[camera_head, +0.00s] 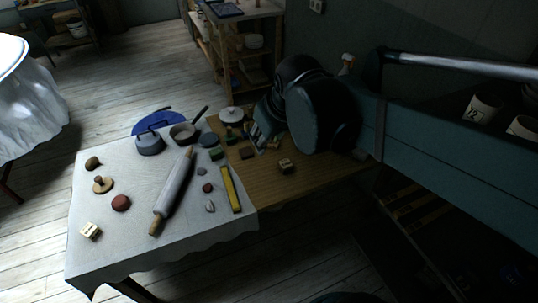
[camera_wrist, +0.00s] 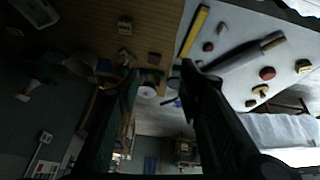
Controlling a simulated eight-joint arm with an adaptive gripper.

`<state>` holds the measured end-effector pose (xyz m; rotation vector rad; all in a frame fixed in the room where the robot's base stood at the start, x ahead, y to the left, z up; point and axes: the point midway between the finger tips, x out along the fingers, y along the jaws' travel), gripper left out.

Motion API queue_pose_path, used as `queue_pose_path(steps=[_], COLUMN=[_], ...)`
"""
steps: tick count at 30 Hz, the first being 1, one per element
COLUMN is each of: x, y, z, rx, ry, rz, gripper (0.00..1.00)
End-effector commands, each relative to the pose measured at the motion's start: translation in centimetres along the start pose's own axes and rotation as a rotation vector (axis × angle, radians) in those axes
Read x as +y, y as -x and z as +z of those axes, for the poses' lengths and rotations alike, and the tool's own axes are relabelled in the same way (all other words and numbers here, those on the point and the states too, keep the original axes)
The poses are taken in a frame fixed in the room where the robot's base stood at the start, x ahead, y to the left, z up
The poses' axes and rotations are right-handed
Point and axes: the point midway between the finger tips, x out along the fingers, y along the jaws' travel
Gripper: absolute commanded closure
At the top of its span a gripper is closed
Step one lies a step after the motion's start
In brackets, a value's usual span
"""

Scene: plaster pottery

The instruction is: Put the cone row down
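My gripper (camera_wrist: 160,72) has its two dark fingers spread apart in the wrist view, with no object visible between the tips. In the head view my gripper end is mostly hidden behind my own arm, above the bare wooden part of the table. I cannot surely tell which thing is the cone row. A small pale block with dark marks (camera_head: 286,166) sits on the wood, apart from my gripper; it also shows in the wrist view (camera_wrist: 125,27). A similar pale block (camera_head: 91,231) lies at the cloth's front left corner.
The white cloth (camera_head: 120,255) bears a rolling pin (camera_head: 173,192), a yellow bar (camera_head: 230,189), a red-brown lump (camera_head: 121,203) and a grey pot (camera_head: 149,144). Small tools crowd the wood near my gripper. Bare wood (camera_head: 310,182) is free at the front right.

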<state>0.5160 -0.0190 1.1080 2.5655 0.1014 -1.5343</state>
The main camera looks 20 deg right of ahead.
Motion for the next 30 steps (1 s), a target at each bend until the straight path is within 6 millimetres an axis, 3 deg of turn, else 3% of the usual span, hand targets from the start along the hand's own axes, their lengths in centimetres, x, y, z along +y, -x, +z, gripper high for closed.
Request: queue_pose_path(steps=[15,30], x=[-2.7,-3.1], y=[2.0,2.1], z=[6.3,7.3], rx=[0.108,0.128], ry=[-0.138,-0.166], rz=[-0.005,-0.009], gripper=[0.64,0.64])
